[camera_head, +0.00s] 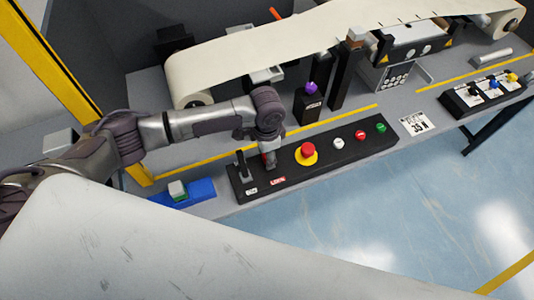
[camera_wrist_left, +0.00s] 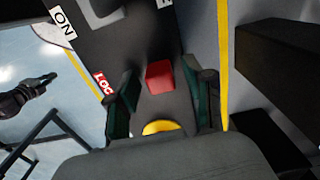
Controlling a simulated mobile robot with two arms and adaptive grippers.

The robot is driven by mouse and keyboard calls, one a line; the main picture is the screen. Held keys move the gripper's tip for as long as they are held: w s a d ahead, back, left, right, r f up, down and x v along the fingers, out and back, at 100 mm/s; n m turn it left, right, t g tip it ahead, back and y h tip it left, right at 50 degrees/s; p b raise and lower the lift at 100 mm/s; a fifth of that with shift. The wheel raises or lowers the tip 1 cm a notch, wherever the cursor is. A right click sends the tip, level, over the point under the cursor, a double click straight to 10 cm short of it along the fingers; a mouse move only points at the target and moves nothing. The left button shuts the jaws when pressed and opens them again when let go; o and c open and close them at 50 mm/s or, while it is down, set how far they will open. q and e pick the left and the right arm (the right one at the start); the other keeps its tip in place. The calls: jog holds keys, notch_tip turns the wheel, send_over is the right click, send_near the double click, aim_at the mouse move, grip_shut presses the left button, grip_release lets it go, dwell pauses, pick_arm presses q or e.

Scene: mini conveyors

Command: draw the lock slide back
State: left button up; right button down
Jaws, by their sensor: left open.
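The lock slide shows as a red block on the black control panel in the left wrist view (camera_wrist_left: 160,77), beside a red label reading "LOC". In the head view the slide (camera_head: 270,161) is mostly hidden under my left gripper (camera_head: 268,156), above the red lock label (camera_head: 278,181). My left gripper in its wrist view (camera_wrist_left: 166,85) is open, pointing down, with one finger on each side of the red block. I cannot tell whether either finger touches it. A dark part at the left edge of the wrist view (camera_wrist_left: 22,104) looks like my right gripper; its jaws are unclear.
The black panel (camera_head: 335,157) also carries a lever (camera_head: 241,165), a red mushroom button on a yellow ring (camera_head: 307,152) and white, red and green buttons. The conveyor belt (camera_head: 260,50) and a purple-topped post (camera_head: 311,100) stand behind.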

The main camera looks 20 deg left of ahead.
pick_arm(q)
notch_tip(320, 180, up, 12)
dwell(0.4)
jog(key=shift+f, duration=0.2)
